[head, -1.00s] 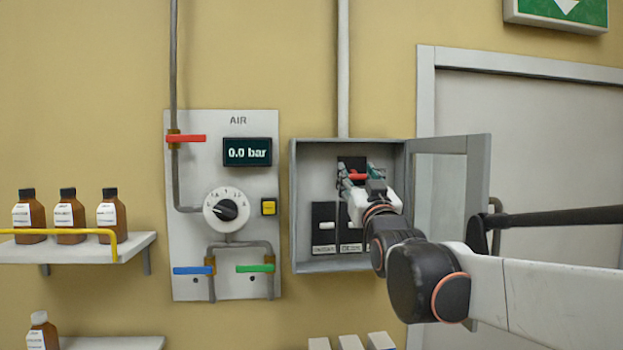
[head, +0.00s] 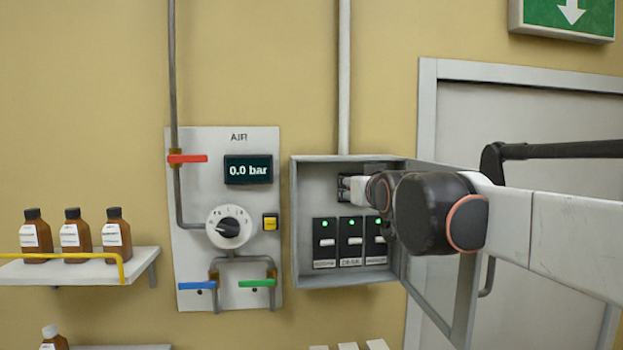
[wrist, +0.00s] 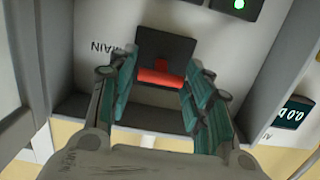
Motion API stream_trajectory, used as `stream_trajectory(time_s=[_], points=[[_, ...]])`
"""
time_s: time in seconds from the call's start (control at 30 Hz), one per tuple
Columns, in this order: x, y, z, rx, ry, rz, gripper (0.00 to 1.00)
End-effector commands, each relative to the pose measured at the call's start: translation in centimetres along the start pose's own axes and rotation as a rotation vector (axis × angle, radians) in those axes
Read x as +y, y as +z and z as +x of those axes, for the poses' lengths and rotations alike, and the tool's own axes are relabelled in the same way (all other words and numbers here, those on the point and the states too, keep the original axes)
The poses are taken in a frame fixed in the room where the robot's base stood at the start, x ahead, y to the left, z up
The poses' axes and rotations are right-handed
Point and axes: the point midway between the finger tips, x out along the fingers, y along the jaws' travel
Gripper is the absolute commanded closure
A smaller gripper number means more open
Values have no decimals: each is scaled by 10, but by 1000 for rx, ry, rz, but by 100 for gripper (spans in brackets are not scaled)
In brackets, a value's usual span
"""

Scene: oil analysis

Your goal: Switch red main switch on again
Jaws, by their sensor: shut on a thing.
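The red main switch handle (wrist: 160,78) sits on a black plate (wrist: 165,45) inside the grey cabinet, beside the printed word MAIN. In the wrist view the teal-padded fingers of my gripper (wrist: 163,88) are closed around the two ends of the red bar. In the head view my gripper and wrist cover the handle; only the left part of the black plate (head: 345,190) shows. Below it, several black breakers (head: 324,243) each carry a lit green lamp.
The cabinet (head: 301,225) stands open, its door (head: 440,295) on the right, below my arm. To its left is the AIR panel (head: 190,240), its display (head: 248,170) reading 0.0 bar. A bottle shelf (head: 80,270) is farther left. A closed door (head: 520,130) is at right.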

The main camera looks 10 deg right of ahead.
Motion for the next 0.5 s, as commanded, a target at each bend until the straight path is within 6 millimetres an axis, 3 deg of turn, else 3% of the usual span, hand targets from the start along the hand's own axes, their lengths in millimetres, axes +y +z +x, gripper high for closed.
stream_trajectory(time_s=[0.07, 0.5], points=[[0, -8, 0, -39, 0, -1, 78], [0, -9, 2, -154, 0, 0, 78]])
